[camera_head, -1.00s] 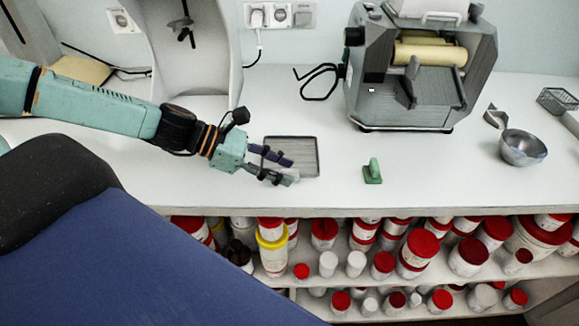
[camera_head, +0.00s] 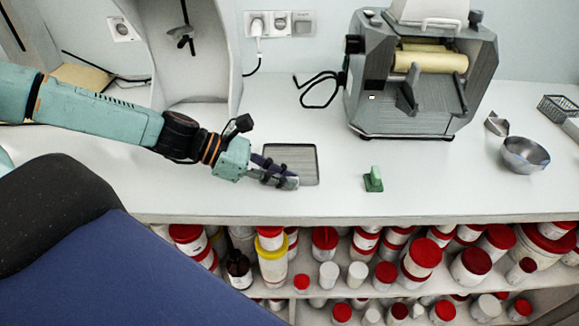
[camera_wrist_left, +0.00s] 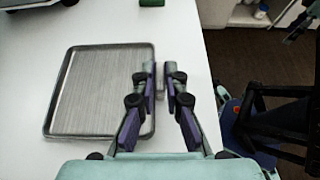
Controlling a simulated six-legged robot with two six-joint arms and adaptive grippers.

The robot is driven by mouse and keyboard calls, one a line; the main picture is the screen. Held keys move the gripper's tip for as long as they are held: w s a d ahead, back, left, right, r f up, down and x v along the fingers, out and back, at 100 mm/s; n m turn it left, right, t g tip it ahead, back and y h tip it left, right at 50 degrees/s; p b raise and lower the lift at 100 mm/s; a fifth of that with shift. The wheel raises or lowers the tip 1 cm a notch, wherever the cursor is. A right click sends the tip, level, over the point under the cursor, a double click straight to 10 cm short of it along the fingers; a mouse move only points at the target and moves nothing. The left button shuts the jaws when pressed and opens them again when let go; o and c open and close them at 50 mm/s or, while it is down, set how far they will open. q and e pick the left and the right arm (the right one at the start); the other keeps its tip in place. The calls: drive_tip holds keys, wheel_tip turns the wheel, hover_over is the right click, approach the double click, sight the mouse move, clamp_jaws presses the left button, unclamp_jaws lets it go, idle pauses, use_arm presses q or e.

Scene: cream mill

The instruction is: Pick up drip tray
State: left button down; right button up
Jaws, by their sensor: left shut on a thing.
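The drip tray (camera_head: 300,160) is a grey, ribbed rectangular tray with a dark rim on the white counter. It also shows to the left of the fingers in the left wrist view (camera_wrist_left: 98,90). My left gripper (camera_head: 287,180) is at the tray's near left corner and hides part of it. In the left wrist view the fingertips (camera_wrist_left: 166,82) are close together beside the tray's right edge, closed on a small grey part of it. The tray looks flat; I cannot tell whether it is clear of the counter.
A green block (camera_head: 374,180) stands right of the tray. A grey roller mill (camera_head: 415,90) stands behind, with a metal bowl (camera_head: 525,154) and a wire basket (camera_head: 558,106) farther right. Red-lidded jars (camera_head: 420,255) fill the shelves below the counter (camera_head: 220,205).

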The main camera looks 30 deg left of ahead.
use_arm(q)
drive_tip(key=shift+r, duration=0.1)
idle(0.6)
wheel_tip(320, 180, up, 10)
drive_tip(key=p, duration=1)
drive_tip(key=shift+s, duration=0.1)
